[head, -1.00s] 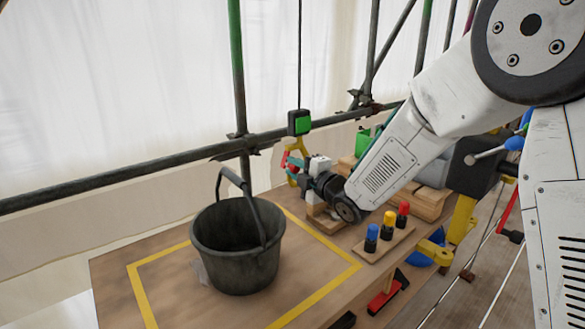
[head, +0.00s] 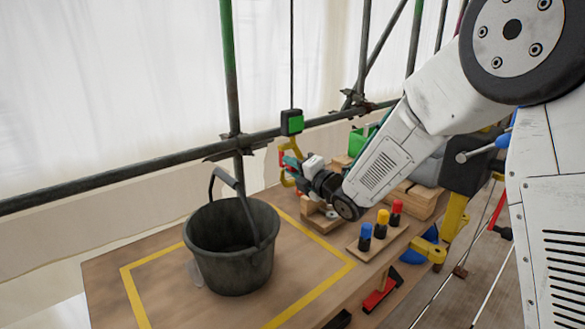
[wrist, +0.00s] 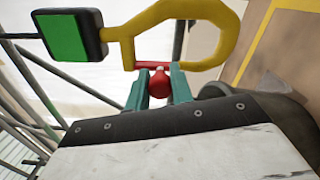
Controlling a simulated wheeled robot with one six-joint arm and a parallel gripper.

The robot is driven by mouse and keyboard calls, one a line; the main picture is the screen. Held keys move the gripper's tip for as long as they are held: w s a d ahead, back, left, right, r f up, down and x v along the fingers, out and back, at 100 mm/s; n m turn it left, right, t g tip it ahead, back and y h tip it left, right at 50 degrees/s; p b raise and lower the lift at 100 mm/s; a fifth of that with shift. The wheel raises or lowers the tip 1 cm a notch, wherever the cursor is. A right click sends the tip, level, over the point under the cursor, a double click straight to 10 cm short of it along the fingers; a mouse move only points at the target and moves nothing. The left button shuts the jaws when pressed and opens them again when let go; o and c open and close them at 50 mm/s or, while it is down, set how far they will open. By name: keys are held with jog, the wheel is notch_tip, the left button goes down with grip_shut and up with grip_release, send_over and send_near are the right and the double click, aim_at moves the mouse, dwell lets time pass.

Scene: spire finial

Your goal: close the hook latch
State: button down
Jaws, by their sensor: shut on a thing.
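The yellow hook (head: 287,177) hangs under a green and black block (head: 292,122) on a thin cable. In the wrist view the hook (wrist: 225,40) curves to the right of the block (wrist: 66,36). Whether the latch meets the hook fully I cannot tell. My gripper (wrist: 159,86) has its teal fingers shut on the latch's red ball knob (wrist: 159,81). In the head view my gripper (head: 290,162) is at the hook, its fingertips small.
A black bucket (head: 229,273) stands inside the yellow outline on the wooden table (head: 110,275). A block with blue, yellow and red knobs (head: 366,231) sits below my wrist. Scaffold pipes (head: 100,187) run behind the hook. Wooden blocks (head: 321,222) lie under my gripper.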

jog(key=shift+f, duration=0.1)
jog(key=c, duration=1.2)
grip_release()
jog(key=v, duration=0.8)
jog(key=shift+w, duration=0.1)
